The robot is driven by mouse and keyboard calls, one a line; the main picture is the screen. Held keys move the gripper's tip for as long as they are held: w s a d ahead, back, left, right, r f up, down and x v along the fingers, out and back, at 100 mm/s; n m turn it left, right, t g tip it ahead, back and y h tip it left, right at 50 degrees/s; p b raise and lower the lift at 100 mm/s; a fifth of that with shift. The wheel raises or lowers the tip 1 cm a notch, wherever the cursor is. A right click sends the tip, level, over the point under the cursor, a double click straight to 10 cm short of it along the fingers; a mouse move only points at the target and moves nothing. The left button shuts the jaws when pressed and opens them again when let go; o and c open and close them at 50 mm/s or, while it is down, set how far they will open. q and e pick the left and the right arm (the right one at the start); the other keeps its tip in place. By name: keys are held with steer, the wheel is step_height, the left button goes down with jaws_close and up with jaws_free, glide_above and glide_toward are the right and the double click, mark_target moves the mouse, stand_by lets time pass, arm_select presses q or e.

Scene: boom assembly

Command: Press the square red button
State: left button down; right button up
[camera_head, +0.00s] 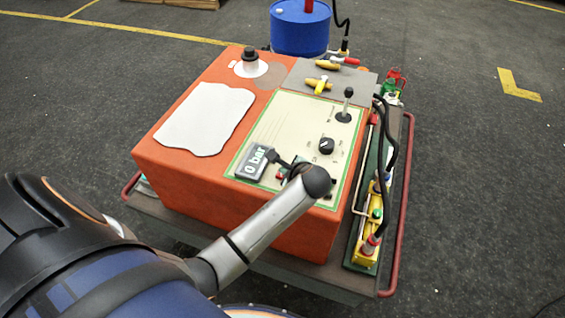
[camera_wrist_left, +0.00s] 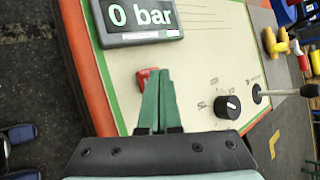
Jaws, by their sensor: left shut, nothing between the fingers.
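The square red button (camera_wrist_left: 147,78) sits on the cream control panel (camera_wrist_left: 205,65), below the "0 bar" display (camera_wrist_left: 137,18) in the left wrist view. Green fingers of my left gripper (camera_wrist_left: 158,78) are shut and empty, and their tips partly cover the button's right side. I cannot tell whether they touch it. In the head view the display (camera_head: 255,162) is beside my left wrist, which hides part of the panel. My right gripper is not in view.
On the panel are a black knob (camera_head: 326,146) and a black-tipped lever (camera_head: 347,100). The orange box (camera_head: 200,185) carries the panel and a white sheet (camera_head: 205,120). Yellow valves (camera_head: 322,85) sit behind. Cables and a yellow device (camera_head: 367,225) flank the right side. A blue barrel (camera_head: 300,30) stands beyond.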

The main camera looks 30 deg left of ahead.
arm_select(q)
steer(key=shift+f, duration=0.45)
steer(key=shift+r, duration=0.1)
stand_by(0.4)
steer(key=shift+r+p, duration=0.85)
steer(key=shift+p, duration=0.5)
step_height(320, 180, up, 3)
steer(key=p, duration=0.3)
steer(key=shift+r, duration=1.05)
